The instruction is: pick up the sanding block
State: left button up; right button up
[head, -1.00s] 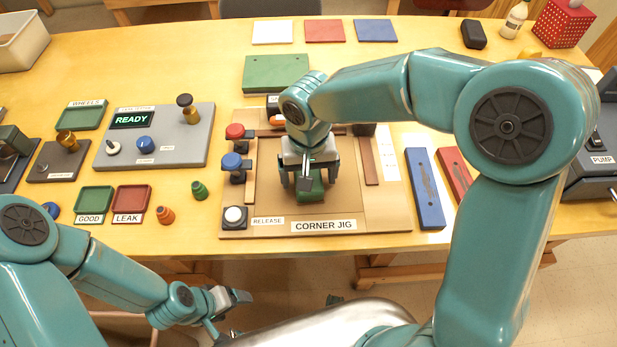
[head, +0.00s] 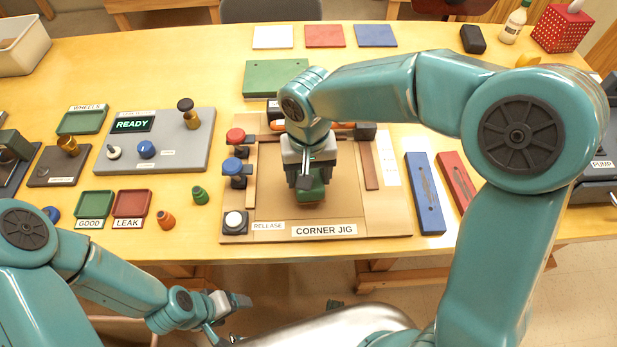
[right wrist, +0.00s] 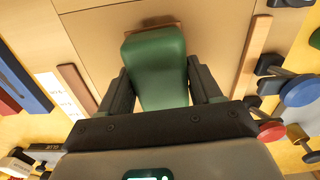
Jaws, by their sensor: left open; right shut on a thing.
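The sanding block (head: 312,194), a green block with a brown underside edge, is over the board of the corner jig (head: 379,218). My right gripper (head: 308,184) points down from above and is shut on it. In the right wrist view the sanding block (right wrist: 156,62) sits between the two dark fingers of the right gripper (right wrist: 160,88), one on each side. I cannot tell whether the block touches the board. My left gripper (head: 240,302) is open, low at the front edge of the table, away from the block.
Red (head: 236,136) and blue (head: 232,165) knobs and a white release button (head: 234,221) line the jig's left side. A blue bar (head: 425,194) and a red bar (head: 454,178) lie to its right. A green plate (head: 272,78) lies behind it.

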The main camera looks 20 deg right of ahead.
notch_tip(320, 180, up, 18)
jog(key=p, duration=0.2)
jog(key=shift+f, duration=0.1)
